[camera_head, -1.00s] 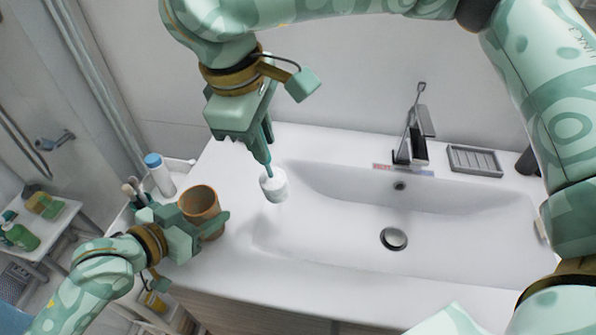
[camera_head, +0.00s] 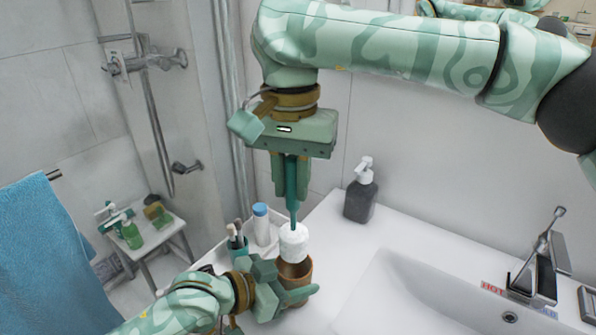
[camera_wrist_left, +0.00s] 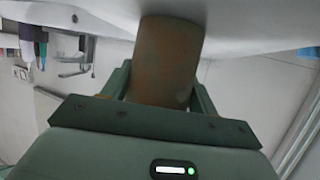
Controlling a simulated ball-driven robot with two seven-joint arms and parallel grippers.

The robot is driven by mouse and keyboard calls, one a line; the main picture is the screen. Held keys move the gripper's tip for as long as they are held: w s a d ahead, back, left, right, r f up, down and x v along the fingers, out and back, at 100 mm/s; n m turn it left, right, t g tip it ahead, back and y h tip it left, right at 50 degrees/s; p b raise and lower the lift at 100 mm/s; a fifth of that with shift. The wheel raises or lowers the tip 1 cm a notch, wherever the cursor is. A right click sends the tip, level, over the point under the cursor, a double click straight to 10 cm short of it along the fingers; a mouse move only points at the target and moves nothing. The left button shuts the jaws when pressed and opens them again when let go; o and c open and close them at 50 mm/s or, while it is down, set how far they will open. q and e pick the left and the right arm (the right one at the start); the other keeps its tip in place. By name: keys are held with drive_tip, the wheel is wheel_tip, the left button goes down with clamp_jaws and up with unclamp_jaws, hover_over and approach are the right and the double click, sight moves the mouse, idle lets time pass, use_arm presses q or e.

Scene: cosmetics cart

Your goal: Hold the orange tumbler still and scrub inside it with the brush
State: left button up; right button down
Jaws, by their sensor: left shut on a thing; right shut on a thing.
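The orange-brown tumbler (camera_head: 303,285) stands upright at the left end of the white counter, with its mouth open upward. My left gripper (camera_head: 290,297) is shut on its side; the left wrist view shows the tumbler (camera_wrist_left: 167,62) between both fingers (camera_wrist_left: 160,88). My right gripper (camera_head: 291,182) points straight down and is shut on the brush's teal handle (camera_head: 292,208). The brush's white head (camera_head: 293,243) hangs upright at the tumbler's mouth, over its far rim. I cannot tell whether its lower end is inside.
A cup with makeup brushes (camera_head: 236,240) and a white bottle with a blue cap (camera_head: 261,226) stand just left of the tumbler. A dark soap dispenser (camera_head: 361,195) stands behind to the right. The sink basin (camera_head: 400,295) and faucet (camera_head: 540,265) lie further right.

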sight(292, 234)
wheel_tip(292, 234, down, 10)
drive_tip(key=shift+r, duration=0.1)
idle(0.4)
drive_tip(key=shift+f, duration=0.75)
idle(0.9)
